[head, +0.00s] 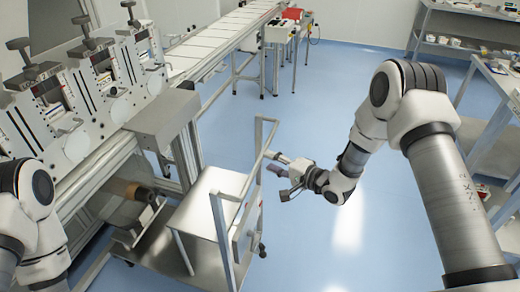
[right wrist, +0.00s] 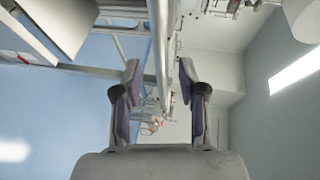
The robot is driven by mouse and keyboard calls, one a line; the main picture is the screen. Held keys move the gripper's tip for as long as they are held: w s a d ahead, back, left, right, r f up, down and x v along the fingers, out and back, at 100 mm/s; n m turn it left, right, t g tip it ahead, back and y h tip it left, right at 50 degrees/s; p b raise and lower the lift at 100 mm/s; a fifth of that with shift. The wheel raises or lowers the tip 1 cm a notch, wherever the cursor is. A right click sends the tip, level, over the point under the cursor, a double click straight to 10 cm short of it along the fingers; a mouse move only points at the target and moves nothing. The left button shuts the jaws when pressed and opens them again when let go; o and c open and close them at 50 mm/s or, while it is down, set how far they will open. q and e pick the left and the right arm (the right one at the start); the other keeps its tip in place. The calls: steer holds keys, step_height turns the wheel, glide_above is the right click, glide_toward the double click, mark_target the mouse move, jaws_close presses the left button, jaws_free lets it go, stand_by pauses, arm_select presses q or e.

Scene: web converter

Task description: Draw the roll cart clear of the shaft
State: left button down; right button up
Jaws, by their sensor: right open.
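The roll cart (head: 200,205) is a pale metal cart with a flat top and an upright handle frame (head: 217,226) on its right side. It stands beside the web machine. A roll with a brown core (head: 128,189) sits at the machine, just left of the cart; the shaft itself I cannot make out clearly. My right gripper (head: 275,163) is open at the handle frame's upper bar. In the right wrist view, a pale bar (right wrist: 160,45) runs between the open fingers (right wrist: 160,80); contact is not clear. My left gripper is out of view.
The web machine (head: 120,75) runs along the left, with a long conveyor (head: 215,40) reaching to the back. A shelf unit (head: 460,50) and a table (head: 500,80) stand at the right. The blue floor (head: 350,90) between is open.

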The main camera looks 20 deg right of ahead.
mark_target(260, 156)
steer(key=x, duration=0.5)
steer(key=shift+r+p, duration=0.1)
steer(key=shift+p, duration=0.25)
jaws_close()
